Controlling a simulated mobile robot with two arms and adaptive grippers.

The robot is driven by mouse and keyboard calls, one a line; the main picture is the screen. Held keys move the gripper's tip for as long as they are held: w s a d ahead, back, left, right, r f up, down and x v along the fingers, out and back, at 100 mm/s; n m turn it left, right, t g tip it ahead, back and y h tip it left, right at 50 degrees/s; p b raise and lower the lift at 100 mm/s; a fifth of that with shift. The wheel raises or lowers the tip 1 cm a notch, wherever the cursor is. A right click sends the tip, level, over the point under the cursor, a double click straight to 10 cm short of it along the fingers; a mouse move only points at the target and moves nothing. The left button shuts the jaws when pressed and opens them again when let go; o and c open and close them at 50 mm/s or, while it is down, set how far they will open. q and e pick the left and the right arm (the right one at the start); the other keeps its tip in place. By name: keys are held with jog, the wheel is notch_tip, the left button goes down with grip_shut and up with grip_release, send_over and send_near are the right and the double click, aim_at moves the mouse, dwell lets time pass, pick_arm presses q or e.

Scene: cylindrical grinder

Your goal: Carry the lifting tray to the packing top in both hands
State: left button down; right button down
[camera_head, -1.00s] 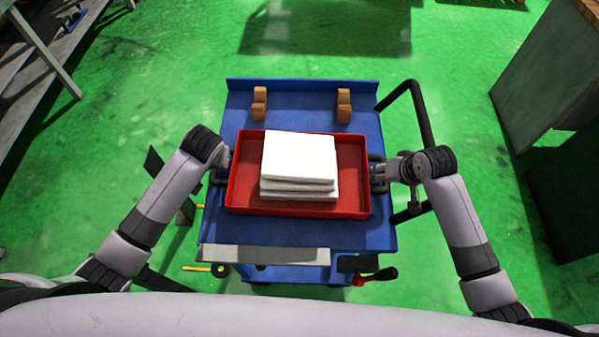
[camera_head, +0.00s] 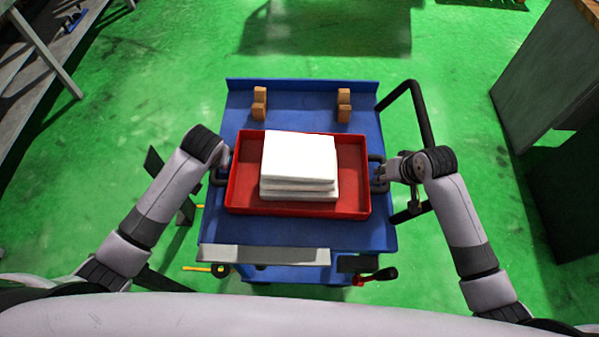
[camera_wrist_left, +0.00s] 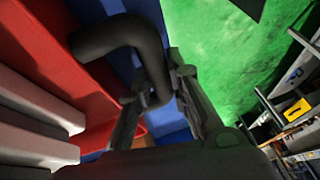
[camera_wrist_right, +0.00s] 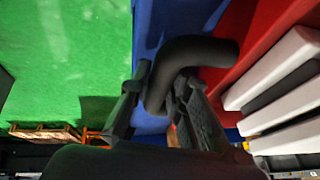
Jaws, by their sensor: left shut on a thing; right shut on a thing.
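The red lifting tray (camera_head: 352,163) sits over the blue cart top, with a stack of white slabs (camera_head: 299,158) inside it. It has a dark bar handle on each short side. My right gripper (camera_head: 381,175) is shut on the right handle (camera_wrist_right: 200,52). In the right wrist view the fingers (camera_wrist_right: 158,95) close around that handle. My left gripper (camera_wrist_left: 158,88) is shut on the left handle (camera_wrist_left: 125,35); in the head view its fingers are mostly hidden by the wrist. Whether the tray touches the cart top cannot be told. The packing top cannot be identified.
The blue cart (camera_head: 300,100) has two wooden blocks (camera_head: 344,105) at its far side and a black push handle (camera_head: 412,110) at right. Grey cabinets (camera_head: 545,80) stand at the right, a grey bench frame (camera_head: 30,60) at upper left. Green floor is open beyond the cart.

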dwell(0.5)
pick_arm(q)
jog(key=shift+w+r, duration=0.15)
jog(key=shift+r, duration=0.1)
pick_arm(e)
jog(key=shift+w+r, duration=0.2)
jog(key=shift+r, duration=0.05)
pick_arm(q)
jog(key=shift+w, duration=0.1)
pick_arm(e)
jog(key=shift+w, duration=0.1)
pick_arm(q)
jog(key=shift+r+p, duration=0.1)
jog(key=shift+p, duration=0.2)
pick_arm(e)
jog(key=shift+r, duration=0.1)
